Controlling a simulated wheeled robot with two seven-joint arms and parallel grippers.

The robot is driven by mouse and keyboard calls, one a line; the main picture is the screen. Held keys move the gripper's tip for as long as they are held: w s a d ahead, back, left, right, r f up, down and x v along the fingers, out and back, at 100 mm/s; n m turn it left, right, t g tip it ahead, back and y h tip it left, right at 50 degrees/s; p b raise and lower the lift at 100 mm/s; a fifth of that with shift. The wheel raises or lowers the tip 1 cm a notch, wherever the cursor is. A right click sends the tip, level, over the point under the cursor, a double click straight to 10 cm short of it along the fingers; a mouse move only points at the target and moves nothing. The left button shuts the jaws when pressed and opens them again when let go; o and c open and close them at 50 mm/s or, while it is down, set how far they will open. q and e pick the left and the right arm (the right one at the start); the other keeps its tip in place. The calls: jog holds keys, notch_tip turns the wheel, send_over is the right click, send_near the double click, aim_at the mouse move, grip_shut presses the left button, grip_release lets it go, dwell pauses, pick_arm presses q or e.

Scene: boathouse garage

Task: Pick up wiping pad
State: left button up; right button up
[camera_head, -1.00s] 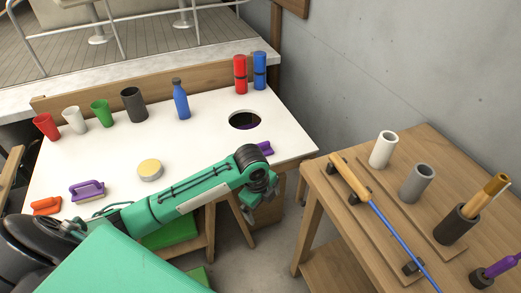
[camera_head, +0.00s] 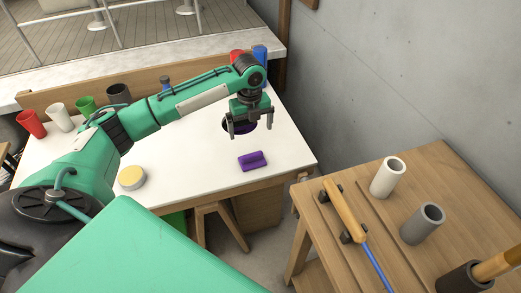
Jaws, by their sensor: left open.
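A purple pad with a raised grip, which looks like the wiping pad (camera_head: 252,161), lies on the white tabletop (camera_head: 195,160) near its front right edge. My left gripper (camera_head: 251,128) points down with its two fingers spread apart and nothing between them. In the picture it hangs just above and behind the pad, in front of the round hole in the table, and does not appear to touch the pad. My right gripper is not in view.
A round yellow-topped tin (camera_head: 132,178) stands left of the pad. Several cups, including a red one (camera_head: 31,124), stand along the back left. A wooden table (camera_head: 445,165) with tubes is at the right. The tabletop around the pad is clear.

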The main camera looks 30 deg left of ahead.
pick_arm(q)
send_over(252, 154)
notch_tip(252, 154, down, 5)
jog(key=shift+s, duration=0.15)
notch_tip(252, 154, down, 2)
jog(key=shift+f+p, duration=0.25)
jog(key=shift+p, duration=0.1)
jog(key=shift+f, duration=0.95)
notch_tip(252, 154, down, 4)
jog(key=shift+r+p, duration=0.25)
jog(key=shift+p, duration=0.3)
jog(key=shift+f, duration=0.25)
jog(key=c, duration=0.9)
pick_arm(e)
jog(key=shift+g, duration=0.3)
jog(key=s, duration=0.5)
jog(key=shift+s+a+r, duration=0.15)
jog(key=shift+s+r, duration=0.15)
